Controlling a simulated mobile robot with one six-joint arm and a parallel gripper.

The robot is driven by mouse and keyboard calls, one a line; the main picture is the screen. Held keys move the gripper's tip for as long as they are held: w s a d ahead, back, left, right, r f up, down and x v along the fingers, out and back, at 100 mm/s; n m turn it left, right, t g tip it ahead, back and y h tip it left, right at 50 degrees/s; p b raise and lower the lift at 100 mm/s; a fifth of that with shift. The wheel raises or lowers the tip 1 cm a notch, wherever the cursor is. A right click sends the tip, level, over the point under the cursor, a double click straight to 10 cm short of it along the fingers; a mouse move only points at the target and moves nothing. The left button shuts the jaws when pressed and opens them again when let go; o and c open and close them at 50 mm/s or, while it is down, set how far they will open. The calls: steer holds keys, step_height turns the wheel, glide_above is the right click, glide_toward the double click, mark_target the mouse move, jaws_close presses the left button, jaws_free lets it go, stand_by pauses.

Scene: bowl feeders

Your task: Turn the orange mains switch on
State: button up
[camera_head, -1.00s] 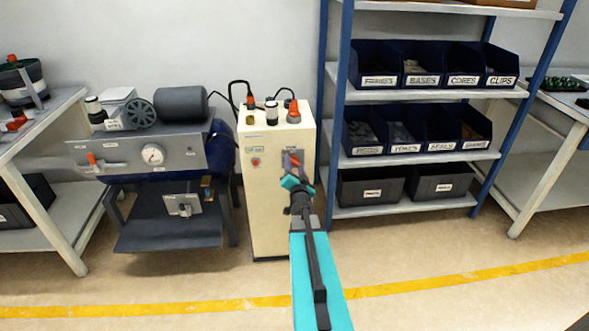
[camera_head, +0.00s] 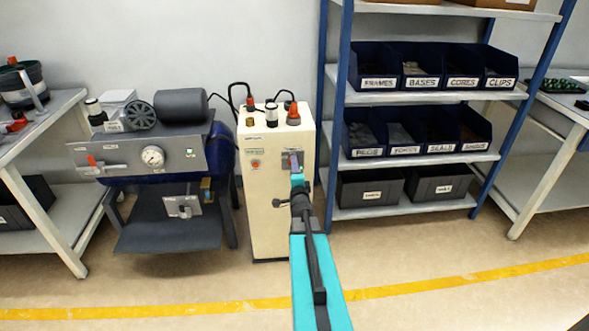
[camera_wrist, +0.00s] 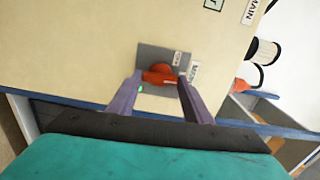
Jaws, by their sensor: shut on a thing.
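The orange mains switch (camera_wrist: 160,75) sits on a grey plate (camera_wrist: 149,58) on the front of a cream cabinet (camera_head: 267,215). In the wrist view its handle lies between the two purple fingertips of my gripper (camera_wrist: 159,80), which is shut on it. The handle runs crosswise from finger to finger. A small green mark shows by the left fingertip, and small white labels sit on and beside the plate. In the head view my gripper (camera_head: 296,164) is at the cabinet's upper front and largely hides the switch.
A blue-grey machine with a gauge panel (camera_head: 135,153) stands left of the cabinet. A shelf rack (camera_head: 425,97) with labelled bins stands close on the right. Cables and orange-topped fittings (camera_head: 293,112) are on the cabinet top. The floor in front is clear.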

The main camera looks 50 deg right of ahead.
steer(key=shift+s+m, duration=0.1)
steer(key=shift+m, duration=0.3)
steer(key=o, duration=1.1)
steer(key=shift+c, duration=0.2)
steer(key=p+v, duration=0.9)
steer(key=v, duration=0.4)
steer(key=shift+s+a, duration=0.2)
steer(key=shift+s, duration=0.05)
stand_by(0.4)
steer(key=shift+w+a, duration=0.1)
stand_by(0.5)
